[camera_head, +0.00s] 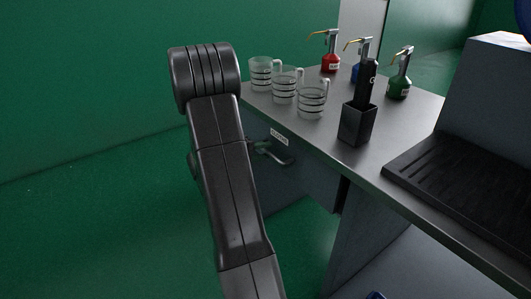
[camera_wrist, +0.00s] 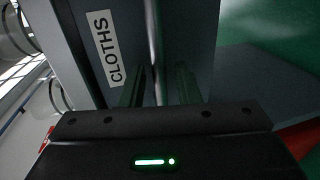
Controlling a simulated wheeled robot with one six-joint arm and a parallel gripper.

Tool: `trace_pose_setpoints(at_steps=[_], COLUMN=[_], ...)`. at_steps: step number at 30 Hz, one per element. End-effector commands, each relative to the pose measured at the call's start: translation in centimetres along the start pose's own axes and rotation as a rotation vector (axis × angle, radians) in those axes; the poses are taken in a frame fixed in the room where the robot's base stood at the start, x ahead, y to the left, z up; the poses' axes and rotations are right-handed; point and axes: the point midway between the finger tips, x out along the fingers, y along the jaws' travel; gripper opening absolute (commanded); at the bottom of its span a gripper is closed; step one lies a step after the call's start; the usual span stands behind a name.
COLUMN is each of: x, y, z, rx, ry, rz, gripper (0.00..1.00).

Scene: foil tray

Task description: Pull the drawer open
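The handle (camera_wrist: 153,40) runs as an upright metal bar there. My gripper (camera_wrist: 158,88) is close to the drawer front, with one finger on each side of the bar. Gaps show between the fingers and the bar, so it looks open. My arm hides most of the gripper in the head view.
On the bench top (camera_head: 425,110) stand several glass mugs (camera_head: 286,86), pump bottles (camera_head: 331,52) and a dark holder (camera_head: 356,124). A black ribbed tray (camera_head: 450,178) lies at right. Green floor in front of the drawer is clear.

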Motion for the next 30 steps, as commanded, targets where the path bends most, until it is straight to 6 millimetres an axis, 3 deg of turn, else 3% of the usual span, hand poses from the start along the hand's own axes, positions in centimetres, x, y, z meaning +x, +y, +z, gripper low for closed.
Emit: trace_pose_setpoints(at_steps=[4, 13, 14, 18, 30], x=[1.04, 1.22, 1.21, 1.21, 0.38], y=[-0.02, 0.0, 0.01, 0.01, -0.26], z=[0.02, -0.01, -0.01, 0.0, 0.0], rx=[0.0, 0.0, 0.0, 0.0, 0.001], ry=[-0.001, 0.001, 0.001, 0.0, 0.001], rz=[0.0, 0.0, 0.0, 0.0, 0.0], gripper=[0.29, 0.29, 0.27, 0.0, 0.0])
